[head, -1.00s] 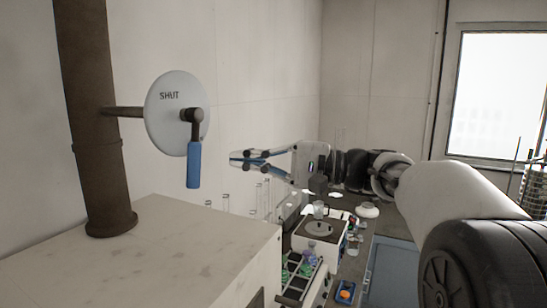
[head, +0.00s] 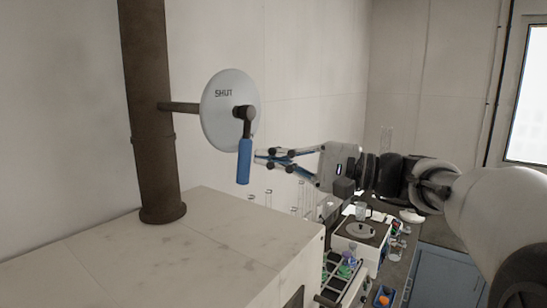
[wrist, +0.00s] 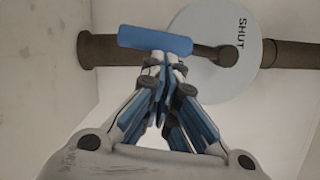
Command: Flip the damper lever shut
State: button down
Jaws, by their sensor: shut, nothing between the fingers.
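The damper lever has a blue handle (head: 244,161) that hangs straight down from a dark pivot on a round pale plate (head: 222,110) marked SHUT near its top. The plate sits on a short rod from a brown vertical pipe (head: 150,110). My gripper (head: 257,157) is shut and empty, its fingertips just right of the handle in the head view. In the wrist view, the blue handle (wrist: 155,40) lies across just beyond my fingertips (wrist: 165,58). I cannot tell whether they touch it.
A pale cabinet top (head: 190,245) lies below the lever. A lower bench with glassware, a balance-like device (head: 362,231) and a rack of vials (head: 345,272) stands below my arm. The space around the plate is clear.

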jog(key=shift+s+a+f+m+y+b, duration=0.1)
jog(key=shift+s+a+m+y+b, duration=0.15)
jog(key=shift+m, duration=0.3)
jog(key=shift+s+a+f+m+y+b, duration=0.15)
jog(key=shift+s+m, duration=0.2)
jog(key=shift+m, duration=0.2)
jog(key=s+a+r+m+t, duration=0.4)
jog(key=s+m+t, duration=0.2)
jog(key=m, duration=0.9)
jog(key=shift+s+a+m+p, duration=0.3)
jog(key=shift+s+m+p, duration=0.1)
jog(key=shift+s, duration=0.05)
dwell(0.4)
jog(key=shift+s+a+r, duration=0.1)
jog(key=shift+s+r, duration=0.1)
jog(key=shift+r, duration=0.2)
dwell(1.0)
jog(key=shift+f, duration=0.15)
dwell(0.3)
